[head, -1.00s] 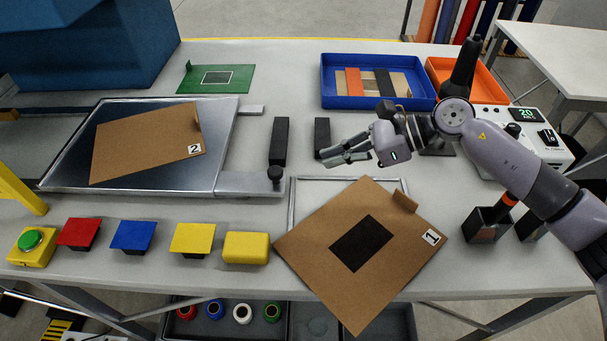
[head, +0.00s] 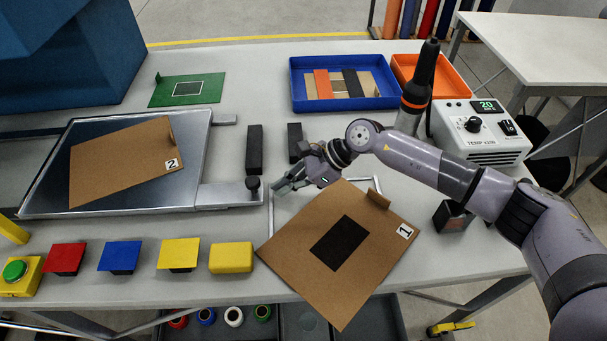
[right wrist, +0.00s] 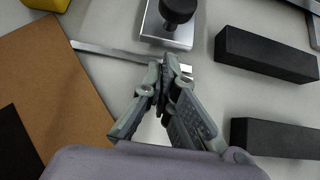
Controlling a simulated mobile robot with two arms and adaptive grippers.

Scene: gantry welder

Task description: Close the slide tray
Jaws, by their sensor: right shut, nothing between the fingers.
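The slide tray (head: 190,140) is a shiny metal plate with a raised rim at the left of the table. A brown board marked 2 (head: 120,165) lies on it. A metal arm with a black knob (head: 252,183) sticks out at its front right corner; the knob also shows in the right wrist view (right wrist: 178,10). My right gripper (head: 280,189) is shut and empty, just right of the knob and apart from it. In the right wrist view its fingertips (right wrist: 165,65) point at the metal end below the knob. My left gripper is out of view.
Two black blocks (head: 255,150) stand behind the knob. A brown board marked 1 (head: 385,240) lies tilted over a metal frame (head: 340,182) at the right. Coloured buttons and blocks (head: 178,254) line the front edge. A blue bin (head: 390,98) stands behind.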

